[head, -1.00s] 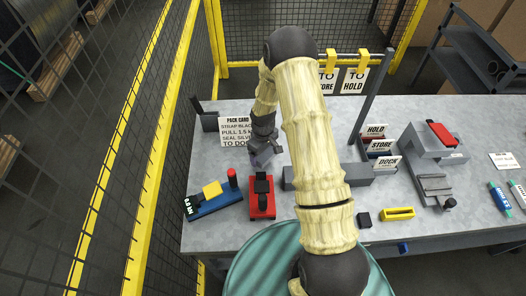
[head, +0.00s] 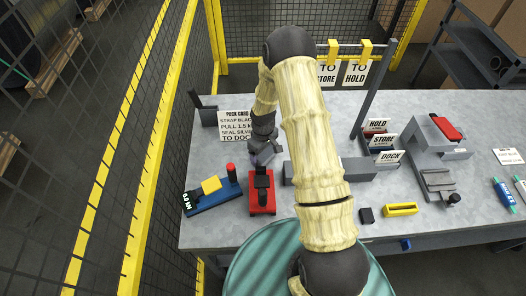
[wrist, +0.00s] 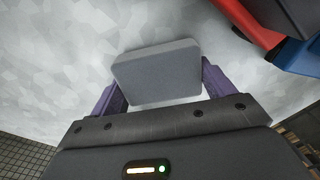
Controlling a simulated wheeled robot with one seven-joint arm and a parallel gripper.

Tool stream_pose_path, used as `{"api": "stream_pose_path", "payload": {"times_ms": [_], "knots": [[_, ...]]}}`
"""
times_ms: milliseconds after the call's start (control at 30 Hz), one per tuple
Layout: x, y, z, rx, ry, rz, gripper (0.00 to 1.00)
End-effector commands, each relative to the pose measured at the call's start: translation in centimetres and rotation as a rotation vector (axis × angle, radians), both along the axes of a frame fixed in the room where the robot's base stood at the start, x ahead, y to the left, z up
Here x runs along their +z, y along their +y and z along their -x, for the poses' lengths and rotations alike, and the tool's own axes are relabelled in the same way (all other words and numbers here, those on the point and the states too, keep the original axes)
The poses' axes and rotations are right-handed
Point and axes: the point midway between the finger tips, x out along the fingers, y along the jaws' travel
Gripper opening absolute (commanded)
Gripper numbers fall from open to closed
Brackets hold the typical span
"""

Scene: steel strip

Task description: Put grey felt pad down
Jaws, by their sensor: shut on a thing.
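The grey felt pad (wrist: 158,72) is a flat grey block with rounded corners in the wrist view. My gripper (wrist: 157,85) is shut on it, with a purple finger at each side. The pale mottled bench top (wrist: 60,70) lies beyond the pad; I cannot tell whether the pad touches it. In the head view my gripper (head: 262,155) is over the left part of the bench, behind the red tool and in front of the pack card. The pad is hard to make out in that view.
A red tool (head: 262,192) and a blue tension gauge (head: 212,193) stand close in front of my gripper. The pack card (head: 238,125) stands behind it. A grey bar (head: 355,170) lies to the right. Label bins (head: 384,143) stand farther right. Bench surface at the left edge is clear.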

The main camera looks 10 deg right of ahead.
Motion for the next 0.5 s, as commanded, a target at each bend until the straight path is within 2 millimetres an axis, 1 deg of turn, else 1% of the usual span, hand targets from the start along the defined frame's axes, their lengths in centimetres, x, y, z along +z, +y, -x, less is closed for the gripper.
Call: {"api": "stream_pose_path", "payload": {"times_ms": [200,233,300,500], "knots": [[-0.44,0.00,-0.01,0.000,0.000,0.000,0.59],[-0.35,0.00,-0.02,0.000,0.000,0.000,0.87],[-0.34,0.00,-0.01,0.000,0.000,0.000,1.00],[-0.33,0.01,-0.01,0.000,0.000,0.000,1.00]]}}
